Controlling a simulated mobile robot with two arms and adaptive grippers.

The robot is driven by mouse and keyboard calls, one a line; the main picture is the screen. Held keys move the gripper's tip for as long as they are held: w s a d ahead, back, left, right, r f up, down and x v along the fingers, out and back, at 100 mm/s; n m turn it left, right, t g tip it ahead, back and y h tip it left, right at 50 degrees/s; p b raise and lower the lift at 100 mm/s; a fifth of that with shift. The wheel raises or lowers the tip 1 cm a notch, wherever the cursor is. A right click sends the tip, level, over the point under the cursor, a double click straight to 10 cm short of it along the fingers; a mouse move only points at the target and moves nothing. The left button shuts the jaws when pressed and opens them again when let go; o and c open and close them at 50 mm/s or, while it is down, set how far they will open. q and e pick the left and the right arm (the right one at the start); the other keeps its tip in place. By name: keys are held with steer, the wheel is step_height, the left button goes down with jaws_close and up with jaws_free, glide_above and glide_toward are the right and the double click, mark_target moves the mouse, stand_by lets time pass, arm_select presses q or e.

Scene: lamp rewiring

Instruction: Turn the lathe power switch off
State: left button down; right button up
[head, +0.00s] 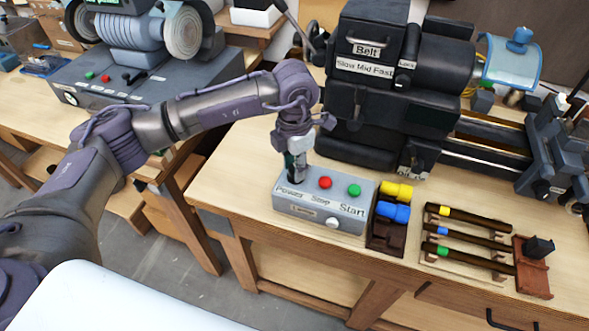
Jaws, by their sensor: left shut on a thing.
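A grey control box (293,210) sits at the front left of the wooden bench. Its top carries the labels Power, Stop and Start, with a red button (325,183) and a green button (354,190). A white knob (333,222) is on its front face. My left gripper (295,174) points down onto the Power end of the box and is shut there on the power switch, which it mostly hides. The switch's position cannot be made out. The black lathe (392,90) stands behind the box. My right gripper is not in view.
Yellow (397,191) and blue (393,212) pieces sit right of the box. A rack of dark rods with coloured bands (470,237) and a reddish-brown stand (532,275) lie further right. A grinder (135,85) stands on the left bench.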

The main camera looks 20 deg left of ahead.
arm_select(q)
steer(key=shift+n+b, duration=0.3)
steer(key=shift+n, duration=0.3)
steer(key=c, duration=0.8)
jaws_free()
steer(key=shift+r, duration=0.15)
step_height(320, 180, up, 12)
steer(key=shift+f, duration=0.1)
steer(key=shift+f, duration=0.1)
